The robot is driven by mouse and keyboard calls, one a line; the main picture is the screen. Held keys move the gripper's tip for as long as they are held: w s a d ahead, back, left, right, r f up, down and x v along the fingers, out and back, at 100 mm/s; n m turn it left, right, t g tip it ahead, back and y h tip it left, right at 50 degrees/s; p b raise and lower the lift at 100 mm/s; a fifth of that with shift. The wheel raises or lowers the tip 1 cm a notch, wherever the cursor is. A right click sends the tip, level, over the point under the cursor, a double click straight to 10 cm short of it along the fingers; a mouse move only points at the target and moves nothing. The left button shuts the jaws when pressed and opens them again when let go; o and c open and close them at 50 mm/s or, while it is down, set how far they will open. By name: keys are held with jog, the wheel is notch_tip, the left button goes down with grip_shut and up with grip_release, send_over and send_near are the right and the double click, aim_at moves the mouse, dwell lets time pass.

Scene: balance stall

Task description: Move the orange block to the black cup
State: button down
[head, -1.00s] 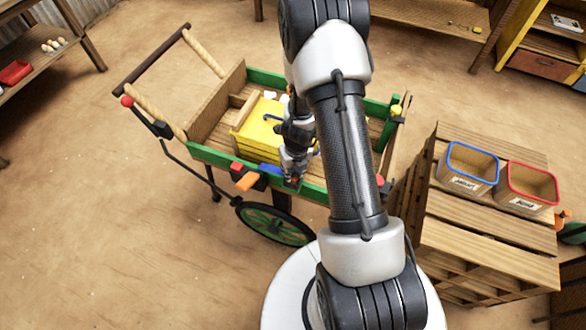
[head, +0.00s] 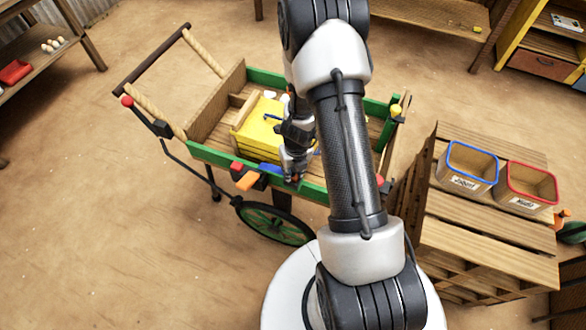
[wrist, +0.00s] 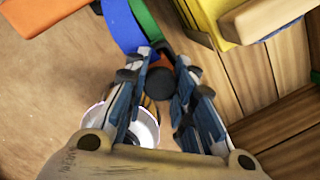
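An orange block-like piece (head: 248,181) shows at the cart's near edge, just left of my gripper. A broad orange surface (wrist: 42,14) fills the upper left corner of the wrist view; it looks like the same piece. My gripper (head: 294,178) points down over the cart's near edge. In the wrist view its fingers (wrist: 160,68) come close together around a dark round thing (wrist: 160,84) and a small reddish-brown patch. I cannot tell whether they grip either. The dark round thing may be the black cup, but I cannot tell.
The cart's green rim (head: 214,157) carries red and blue pieces near my gripper. A yellow crate (head: 258,130) stands inside the cart. A blue-rimmed bin (head: 467,168) and a red-rimmed bin (head: 525,188) stand on a slatted crate at right. The floor at left is clear.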

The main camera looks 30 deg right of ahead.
jog(key=c, duration=1.3)
grip_release()
jog(key=shift+r, duration=0.1)
jog(key=r, duration=0.4)
jog(key=s+r, duration=0.1)
jog(key=r, duration=0.6)
jog(key=shift+s+a+r, duration=0.1)
jog(key=shift+s+r, duration=0.25)
jog(key=shift+s, duration=0.05)
